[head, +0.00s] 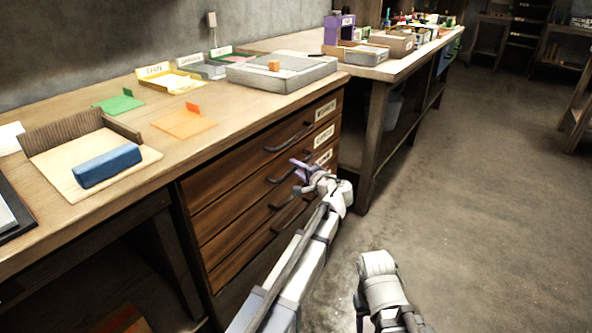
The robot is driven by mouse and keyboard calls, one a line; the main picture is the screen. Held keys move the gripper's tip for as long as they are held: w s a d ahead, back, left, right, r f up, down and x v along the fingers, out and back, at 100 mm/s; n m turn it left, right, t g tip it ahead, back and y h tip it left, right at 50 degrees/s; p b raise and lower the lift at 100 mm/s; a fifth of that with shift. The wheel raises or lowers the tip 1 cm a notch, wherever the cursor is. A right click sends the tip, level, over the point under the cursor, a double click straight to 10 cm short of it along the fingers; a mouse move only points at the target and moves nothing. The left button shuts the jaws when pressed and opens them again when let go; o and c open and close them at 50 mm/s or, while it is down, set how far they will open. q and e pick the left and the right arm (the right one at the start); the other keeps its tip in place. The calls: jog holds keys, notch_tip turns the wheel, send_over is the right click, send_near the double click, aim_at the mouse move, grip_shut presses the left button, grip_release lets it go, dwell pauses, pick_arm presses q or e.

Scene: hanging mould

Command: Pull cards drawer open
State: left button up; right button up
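A wooden drawer unit (215,186) under the bench has several stacked drawers with dark bar handles and white labels. All the drawer fronts look flush and shut. The label lettering is too small to read surely, so I cannot tell which is the cards drawer. My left gripper (299,176) is in front of the right part of the drawer fronts, near the second handle from the top (283,178). Its purple-grey fingers look spread apart. I cannot tell whether they touch a handle. My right arm shows at the bottom, but its gripper does not.
The bench top (222,147) holds a blue block (107,166) on a wooden tray, an orange card (184,123), a green card (119,103) and a grey slab (300,76). A second bench (398,68) stands behind. The floor at right (480,190) is clear.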

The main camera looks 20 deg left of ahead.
pick_arm(q)
jog(key=shift+w+a, duration=0.1)
grip_shut()
dwell(1.5)
